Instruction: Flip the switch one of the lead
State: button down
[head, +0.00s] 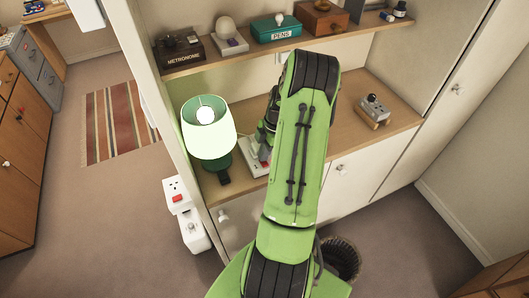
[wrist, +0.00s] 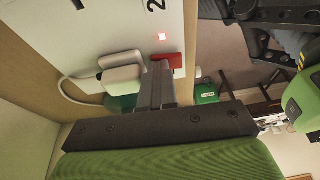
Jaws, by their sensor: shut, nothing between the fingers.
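The lead is a white strip (head: 251,168) on the wooden desk surface, just right of the lamp and partly hidden by my arm. In the wrist view its white face (wrist: 115,35) shows printed marks, including a "2" and what looks like a "1".
A lit green lamp (head: 208,130) stands close left of the lead. A shelf above holds a metronome (head: 179,45) and a green pens box (head: 276,28). A small grey device on a wooden base (head: 373,110) stands to the right.

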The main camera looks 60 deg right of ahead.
jog(key=shift+s+a, duration=0.5)
jog(key=shift+s, duration=0.25)
jog(key=shift+r, duration=0.1)
jog(key=shift+d+r, duration=0.15)
jog(key=shift+r, duration=0.1)
jog(key=p+v, duration=0.1)
jog(key=v, duration=1.4)
jog(key=shift+w+r, duration=0.15)
